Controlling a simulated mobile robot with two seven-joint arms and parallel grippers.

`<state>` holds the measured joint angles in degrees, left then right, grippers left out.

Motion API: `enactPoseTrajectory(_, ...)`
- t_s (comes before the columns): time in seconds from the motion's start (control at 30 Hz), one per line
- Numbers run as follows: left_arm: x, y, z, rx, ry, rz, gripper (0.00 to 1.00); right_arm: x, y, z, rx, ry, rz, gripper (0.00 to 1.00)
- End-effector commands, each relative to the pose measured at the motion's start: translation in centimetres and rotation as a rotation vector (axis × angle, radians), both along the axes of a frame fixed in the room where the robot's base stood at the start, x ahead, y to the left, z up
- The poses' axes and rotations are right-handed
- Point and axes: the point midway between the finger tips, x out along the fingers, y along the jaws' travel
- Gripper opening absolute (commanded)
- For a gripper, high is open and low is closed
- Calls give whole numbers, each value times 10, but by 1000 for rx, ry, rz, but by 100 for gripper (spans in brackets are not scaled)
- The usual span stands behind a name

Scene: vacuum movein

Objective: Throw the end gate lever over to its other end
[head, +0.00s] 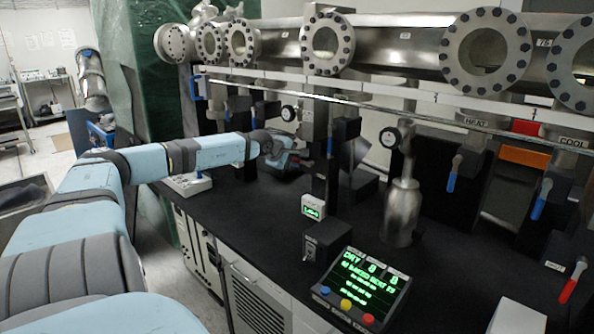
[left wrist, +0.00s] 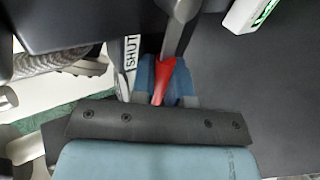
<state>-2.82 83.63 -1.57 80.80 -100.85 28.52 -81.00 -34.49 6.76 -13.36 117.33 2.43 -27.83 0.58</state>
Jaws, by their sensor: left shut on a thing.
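In the left wrist view my left gripper (left wrist: 168,84) is shut on the red handle of a lever (left wrist: 164,76), its blue fingers on either side. The lever's grey metal arm runs up out of the top of that view. A white label reading SHUT (left wrist: 130,52) stands just left of the fingers. In the head view my left gripper (head: 291,160) is beside a dark upright post under the pipe; the gripper hides most of the handle there. My right gripper is not in view.
A steel pipe with flanged windows (head: 327,43) runs along the back. Blue-handled levers (head: 453,173), a red-handled lever (head: 573,280) and a metal bottle (head: 402,210) stand to the right. A lit control panel (head: 360,286) and a small display (head: 313,207) sit in front.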

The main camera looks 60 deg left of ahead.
Motion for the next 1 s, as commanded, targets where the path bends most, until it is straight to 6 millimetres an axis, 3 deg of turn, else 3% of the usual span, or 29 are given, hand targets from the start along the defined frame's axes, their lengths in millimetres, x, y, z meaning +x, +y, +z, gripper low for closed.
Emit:
enactPoseTrajectory(0.3,0,1,8,120,28,-2,0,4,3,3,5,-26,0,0)
enactPoseTrajectory(0.83,1,3,16,146,25,0,0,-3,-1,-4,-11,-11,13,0)
enactPoseTrajectory(0.87,1,3,16,146,24,0,20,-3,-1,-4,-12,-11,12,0)
enactPoseTrajectory(0.9,1,3,17,147,23,0,30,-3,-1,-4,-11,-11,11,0)
enactPoseTrajectory(0.97,1,3,17,145,24,0,40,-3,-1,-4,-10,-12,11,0)
enactPoseTrajectory(1.0,1,3,16,144,24,0,40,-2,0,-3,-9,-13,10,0)
